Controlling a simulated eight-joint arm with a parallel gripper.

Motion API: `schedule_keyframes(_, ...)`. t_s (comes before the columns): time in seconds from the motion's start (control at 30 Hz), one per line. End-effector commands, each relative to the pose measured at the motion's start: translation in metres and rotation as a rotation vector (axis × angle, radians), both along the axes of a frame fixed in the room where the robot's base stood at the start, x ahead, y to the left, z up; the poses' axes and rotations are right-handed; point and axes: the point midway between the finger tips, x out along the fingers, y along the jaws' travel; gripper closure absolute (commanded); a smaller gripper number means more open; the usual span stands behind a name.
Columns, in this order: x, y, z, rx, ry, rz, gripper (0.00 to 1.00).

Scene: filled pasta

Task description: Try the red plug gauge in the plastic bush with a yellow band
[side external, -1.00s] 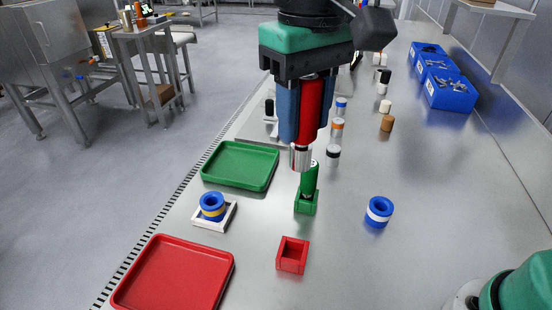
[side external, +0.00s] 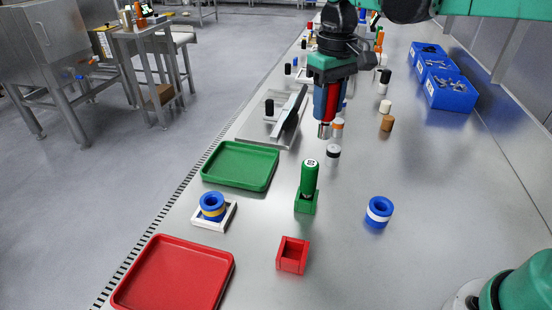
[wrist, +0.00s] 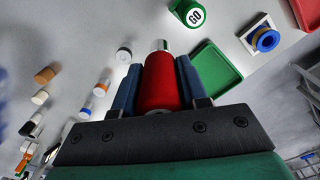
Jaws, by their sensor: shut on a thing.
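My gripper (side external: 326,100) is shut on the red plug gauge, holding it upright with its silver end down, above the bench. In the wrist view the red plug gauge (wrist: 159,88) sits between the two blue fingers, its silver tip sticking out beyond them. The plastic bush with a yellow band (side external: 212,206) is blue and rests in a white square holder (side external: 225,222) at the front left, well apart from my gripper. It also shows at the upper right of the wrist view (wrist: 266,40). Another blue bush (side external: 379,212), with a white band, stands on the right.
A green gauge (side external: 309,178) marked GO stands in a green block (side external: 305,205). An empty red socket block (side external: 292,256) is nearer. A green tray (side external: 240,166) and a red tray (side external: 175,278) lie left. Several small cylinders and blue bins (side external: 450,93) stand further back.

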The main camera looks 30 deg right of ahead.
Motion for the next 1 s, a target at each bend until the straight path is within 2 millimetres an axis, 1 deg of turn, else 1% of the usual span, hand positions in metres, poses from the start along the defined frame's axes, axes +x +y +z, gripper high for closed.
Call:
schedule_keyframes(0.03,0.011,0.019,-0.004,0.0,0.0,0.044,1.0)
schedule_keyframes(0.07,0.017,0.031,-0.006,0.0,-0.001,0.07,1.0)
schedule_keyframes(0.1,0.024,0.048,-0.01,0.0,-0.001,0.106,1.0)
schedule_keyframes(0.17,0.032,0.074,-0.018,0.0,-0.001,0.16,1.0)
schedule_keyframes(0.2,0.037,0.091,-0.023,0.0,-0.001,0.194,1.0)
schedule_keyframes(0.27,0.041,0.117,-0.031,0.0,-0.002,0.242,1.0)
schedule_keyframes(0.3,0.042,0.132,-0.036,0.0,-0.002,0.271,1.0)
schedule_keyframes(0.4,0.042,0.166,-0.049,0.001,-0.002,0.334,1.0)
schedule_keyframes(0.5,0.04,0.189,-0.059,0.001,-0.003,0.377,1.0)
schedule_keyframes(0.6,0.038,0.202,-0.065,0.001,-0.003,0.402,1.0)
schedule_keyframes(0.67,0.037,0.206,-0.067,0.001,-0.003,0.409,1.0)
schedule_keyframes(1.0,0.037,0.207,-0.067,0.001,-0.003,0.41,1.0)
